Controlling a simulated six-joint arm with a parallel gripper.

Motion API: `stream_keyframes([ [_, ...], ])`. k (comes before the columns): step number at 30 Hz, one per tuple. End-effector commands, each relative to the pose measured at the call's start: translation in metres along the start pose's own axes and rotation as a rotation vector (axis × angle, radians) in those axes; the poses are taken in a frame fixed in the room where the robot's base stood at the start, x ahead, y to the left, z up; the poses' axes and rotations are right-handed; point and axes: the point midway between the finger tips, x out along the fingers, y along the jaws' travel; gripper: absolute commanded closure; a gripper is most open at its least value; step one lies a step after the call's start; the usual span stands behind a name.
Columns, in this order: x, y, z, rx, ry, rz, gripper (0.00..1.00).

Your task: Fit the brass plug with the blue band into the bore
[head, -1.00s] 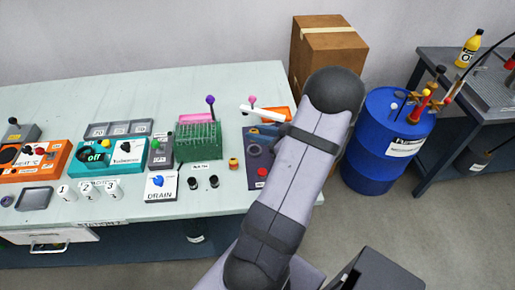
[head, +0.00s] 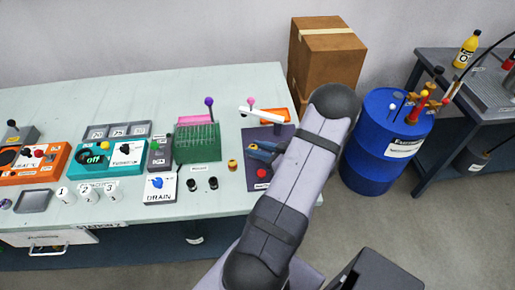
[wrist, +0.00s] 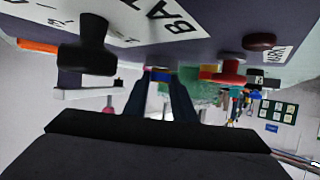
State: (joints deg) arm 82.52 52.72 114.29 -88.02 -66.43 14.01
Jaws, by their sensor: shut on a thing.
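My gripper (wrist: 160,90) is shut on the brass plug with the blue band (wrist: 161,75). A little of the plug's brass and blue shows between the dark fingertips in the wrist view. In the head view my gripper (head: 262,151) is low over the dark purple plate (head: 257,183) at the table's right end, and the plug cannot be made out there. The bore is hidden; the gripper covers the part of the plate where a round fitting showed earlier. I cannot tell whether the plug touches the plate.
A red knob (head: 262,172) stands on the plate close in front of the gripper. A small brass-coloured piece (head: 233,165) and two black knobs (head: 213,183) are to the left. A green rack (head: 197,143) and a white bar (head: 261,113) stand behind. A blue drum (head: 385,160) is right.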

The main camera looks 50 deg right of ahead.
Motion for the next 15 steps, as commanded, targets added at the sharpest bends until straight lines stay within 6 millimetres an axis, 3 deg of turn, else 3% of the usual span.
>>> stream_keyframes([
  [15,0.004,0.0,0.01,0.001,-0.003,0.001,1.0],
])
